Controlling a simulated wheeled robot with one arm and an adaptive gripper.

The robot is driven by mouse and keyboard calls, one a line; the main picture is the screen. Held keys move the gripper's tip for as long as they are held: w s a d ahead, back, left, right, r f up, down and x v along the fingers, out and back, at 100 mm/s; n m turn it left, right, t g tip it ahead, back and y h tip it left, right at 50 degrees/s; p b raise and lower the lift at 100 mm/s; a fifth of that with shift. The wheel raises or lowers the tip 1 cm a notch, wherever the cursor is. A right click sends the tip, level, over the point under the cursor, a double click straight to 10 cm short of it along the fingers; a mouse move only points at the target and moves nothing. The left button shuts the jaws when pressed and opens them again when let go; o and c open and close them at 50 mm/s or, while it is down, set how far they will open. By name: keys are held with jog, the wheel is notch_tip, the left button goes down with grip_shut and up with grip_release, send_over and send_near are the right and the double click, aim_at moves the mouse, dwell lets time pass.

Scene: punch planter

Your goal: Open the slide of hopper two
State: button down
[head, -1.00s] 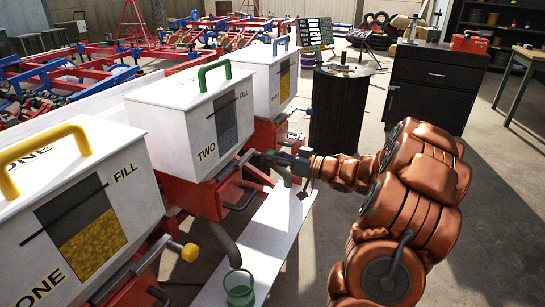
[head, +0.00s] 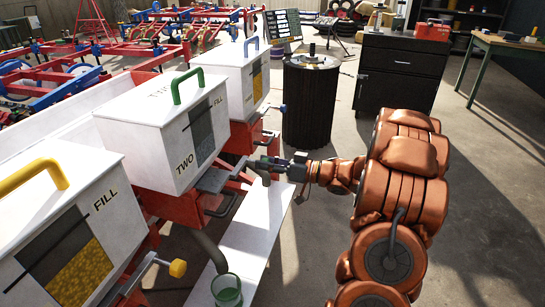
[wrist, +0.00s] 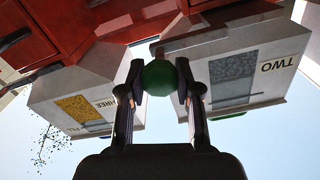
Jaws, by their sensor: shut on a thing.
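Hopper two (head: 150,140) is a white box with a green lid handle and a dark grey window marked TWO and FILL. It stands on a red unit. Its slide (head: 213,180) shows as a grey plate at the front under the box, with a rod running out toward my gripper (head: 264,165). In the wrist view, my gripper (wrist: 160,90) is shut on a round green knob (wrist: 160,76), one finger on each side. Hopper two (wrist: 235,75) is at the right there. The knob is mostly hidden by my fingers in the head view.
Hopper one (head: 60,225), with a yellow handle, stands nearer, its yellow knob (head: 178,268) sticking out. The third hopper (head: 238,80) has a blue handle. A green cup (head: 227,290) sits on the white board (head: 250,235) below. A dark drum (head: 310,100) stands behind. Open floor lies right.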

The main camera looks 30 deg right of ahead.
jog(key=shift+s+d, duration=0.1)
jog(key=shift+d, duration=0.05)
jog(key=c, duration=1.2)
grip_release()
jog(key=shift+c, duration=0.2)
jog(key=shift+o, duration=0.8)
jog(key=shift+s+d, duration=0.1)
jog(key=shift+d, duration=0.05)
jog(key=o, duration=0.3)
jog(key=shift+a, duration=0.2)
jog(key=shift+d, duration=0.1)
jog(key=v, duration=1.1)
jog(key=shift+s+d, duration=0.25)
jog(key=shift+s, duration=0.05)
